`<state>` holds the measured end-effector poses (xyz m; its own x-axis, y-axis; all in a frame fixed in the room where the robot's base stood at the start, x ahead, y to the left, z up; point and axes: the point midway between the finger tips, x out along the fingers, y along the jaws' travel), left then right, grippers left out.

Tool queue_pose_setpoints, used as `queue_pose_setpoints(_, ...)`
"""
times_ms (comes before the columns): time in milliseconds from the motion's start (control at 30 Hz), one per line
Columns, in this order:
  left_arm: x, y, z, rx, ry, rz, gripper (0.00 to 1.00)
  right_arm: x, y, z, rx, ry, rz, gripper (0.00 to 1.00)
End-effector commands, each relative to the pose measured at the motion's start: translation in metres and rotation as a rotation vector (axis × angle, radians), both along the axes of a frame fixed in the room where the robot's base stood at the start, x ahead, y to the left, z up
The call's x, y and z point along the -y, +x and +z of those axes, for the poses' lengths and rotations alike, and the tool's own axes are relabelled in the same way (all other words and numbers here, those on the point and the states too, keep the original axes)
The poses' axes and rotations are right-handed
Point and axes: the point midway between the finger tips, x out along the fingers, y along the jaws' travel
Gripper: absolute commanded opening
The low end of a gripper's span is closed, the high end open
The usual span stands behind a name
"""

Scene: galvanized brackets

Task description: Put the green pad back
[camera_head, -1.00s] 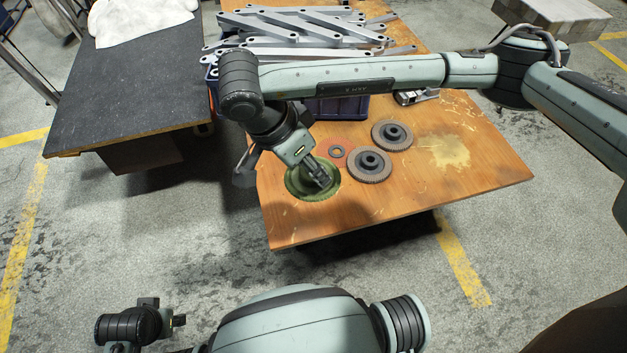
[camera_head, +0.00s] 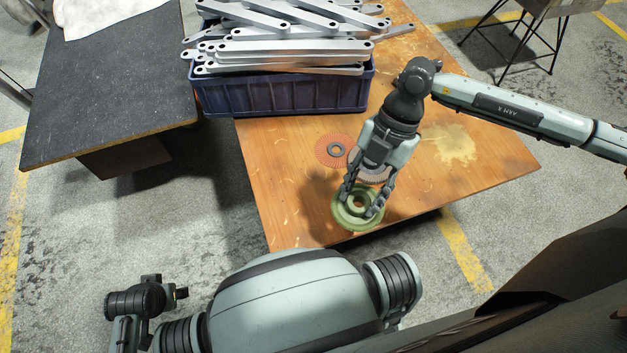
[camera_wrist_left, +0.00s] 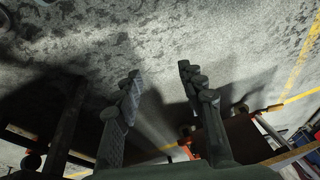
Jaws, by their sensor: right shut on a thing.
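The green pad (camera_head: 344,216) is a round ring-like disc near the front edge of the wooden table. My right gripper (camera_head: 362,203) reaches down onto it, one finger on each side of its raised centre, shut on it. Whether the pad touches the tabletop, I cannot tell. A red disc (camera_head: 324,151) with a dark centre lies behind and left of it. A brownish disc (camera_head: 382,179) is mostly hidden behind my right gripper. In the left wrist view, my left gripper (camera_wrist_left: 158,78) is open and empty over the concrete floor.
A blue crate (camera_head: 280,97) heaped with metal brackets (camera_head: 285,50) stands at the back of the wooden table (camera_head: 275,190). The table's left front and right side are clear. A dark-topped table (camera_head: 105,85) with a white cloth (camera_head: 105,15) stands at left.

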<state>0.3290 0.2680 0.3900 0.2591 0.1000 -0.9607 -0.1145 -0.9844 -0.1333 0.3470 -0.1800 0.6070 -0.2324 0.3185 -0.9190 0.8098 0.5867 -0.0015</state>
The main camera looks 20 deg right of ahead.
Motion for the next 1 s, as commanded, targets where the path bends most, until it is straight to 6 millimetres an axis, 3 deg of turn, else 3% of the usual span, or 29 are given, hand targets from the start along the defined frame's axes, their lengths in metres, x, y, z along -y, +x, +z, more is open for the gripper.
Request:
queue_pose_setpoints(100, 0.0, 0.002, -0.001, 0.001, 0.0, 0.001, 0.4, 0.006, -0.007, -0.003, -0.002, -0.001, -0.142, 0.17)
queue_pose_setpoints(233, 0.0, -0.001, -0.002, -0.005, 0.0, 0.0, 0.4, 0.004, -0.001, -0.008, 0.001, 0.004, -0.201, 0.17)
queue_pose_setpoints(700, 0.001, -0.009, -0.004, -0.019, 0.0, 0.0, 0.4, -0.043, 0.083, -0.066, -0.001, 0.003, -0.203, 0.17)
queue_pose_setpoints(1000, 0.002, -0.007, 0.004, -0.012, 0.001, -0.001, 0.4, -0.049, 0.095, -0.084, -0.004, 0.001, -0.201, 0.17)
